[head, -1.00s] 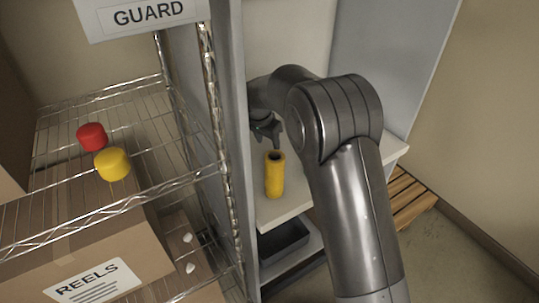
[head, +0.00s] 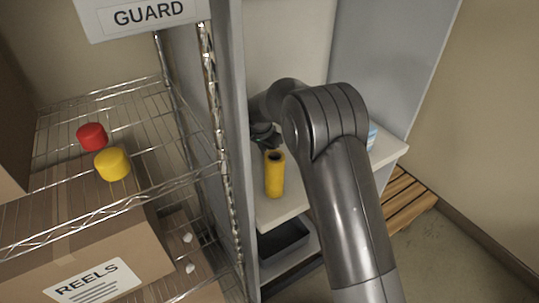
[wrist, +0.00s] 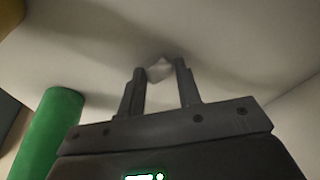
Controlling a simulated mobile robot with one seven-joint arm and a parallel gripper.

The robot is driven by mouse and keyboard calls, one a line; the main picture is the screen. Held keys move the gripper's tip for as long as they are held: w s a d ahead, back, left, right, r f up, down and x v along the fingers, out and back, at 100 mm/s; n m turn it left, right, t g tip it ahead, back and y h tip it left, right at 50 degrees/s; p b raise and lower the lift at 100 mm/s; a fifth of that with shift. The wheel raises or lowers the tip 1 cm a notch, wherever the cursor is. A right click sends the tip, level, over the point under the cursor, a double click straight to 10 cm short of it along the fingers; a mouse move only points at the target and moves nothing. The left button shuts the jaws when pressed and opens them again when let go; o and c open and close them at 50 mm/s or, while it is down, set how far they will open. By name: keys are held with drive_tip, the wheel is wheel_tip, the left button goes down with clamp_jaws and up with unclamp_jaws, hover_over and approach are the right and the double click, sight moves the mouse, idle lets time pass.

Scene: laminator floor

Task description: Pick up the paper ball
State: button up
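A small pale, faceted lump, which looks like the paper ball (wrist: 159,72), lies on the light shelf surface in the wrist view, between and just beyond my fingertips. My gripper (wrist: 161,68) is open, its two dark fingers apart with the lump in line with the gap. I cannot tell whether either finger touches it. In the head view my gripper (head: 264,138) is low inside the grey cabinet, behind the yellow cylinder. The paper ball is hidden in that view.
The yellow cylinder (head: 275,174) stands on the cabinet shelf (head: 286,207) close to my gripper. A green cylinder (wrist: 50,135) is at left in the wrist view. A blue item (head: 372,137) is at the shelf's right. A wire rack (head: 120,205) stands left of the cabinet.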

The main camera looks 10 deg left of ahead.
drive_tip(key=c, duration=0.5)
